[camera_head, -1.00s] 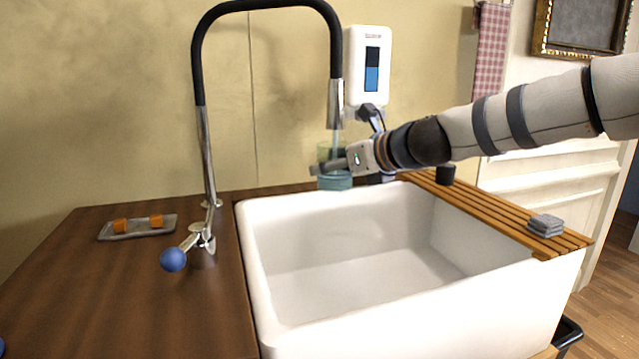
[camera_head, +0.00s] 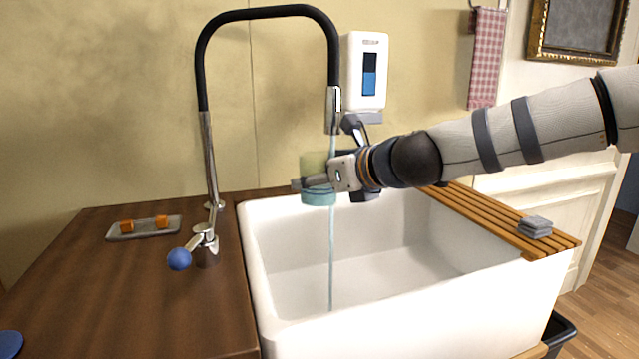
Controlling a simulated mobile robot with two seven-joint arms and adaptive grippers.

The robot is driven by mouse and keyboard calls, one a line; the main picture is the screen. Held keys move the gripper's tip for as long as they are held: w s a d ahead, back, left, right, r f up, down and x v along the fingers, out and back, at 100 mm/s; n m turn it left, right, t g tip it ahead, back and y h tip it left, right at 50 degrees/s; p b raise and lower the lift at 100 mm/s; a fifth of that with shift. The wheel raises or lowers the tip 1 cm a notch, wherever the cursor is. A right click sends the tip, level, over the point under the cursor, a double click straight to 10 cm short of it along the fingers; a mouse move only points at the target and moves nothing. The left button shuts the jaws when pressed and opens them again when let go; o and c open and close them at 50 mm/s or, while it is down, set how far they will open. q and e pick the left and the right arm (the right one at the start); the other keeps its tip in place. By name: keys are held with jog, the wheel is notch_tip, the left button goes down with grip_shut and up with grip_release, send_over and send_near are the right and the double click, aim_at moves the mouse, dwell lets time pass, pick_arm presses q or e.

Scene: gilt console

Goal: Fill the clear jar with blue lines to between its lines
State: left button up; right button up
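The clear jar (camera_head: 318,196) is over the back of the white sink, with bluish water in its lower part. Its blue lines cannot be made out behind the fingers. My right gripper (camera_head: 312,183) comes in from the right and is shut on the jar, holding it upright. The black and chrome tap (camera_head: 333,108) is running. Its water stream (camera_head: 331,255) passes at the jar's right side and falls to the sink floor. The tap's lever has a blue ball (camera_head: 179,259) on its end. My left gripper is not in view.
The white sink (camera_head: 420,322) has a wooden slatted rack (camera_head: 480,217) with folded grey cloths (camera_head: 535,227) on its right. A tray (camera_head: 120,236) with orange pieces lies on the left counter. A white dispenser (camera_head: 367,72) hangs behind my arm.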

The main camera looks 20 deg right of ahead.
jog(key=shift+s+a, duration=0.15)
dwell(0.3)
jog(key=shift+s+a+r, duration=0.65)
jog(key=shift+s+a, duration=0.2)
jog(key=shift+s, duration=0.15)
jog(key=s+a, duration=0.1)
jog(key=s+a+r, duration=0.1)
jog(key=s+a, duration=0.1)
jog(key=shift+s+a+r, duration=0.1)
jog(key=shift+s+r, duration=0.25)
jog(key=shift+s, duration=0.05)
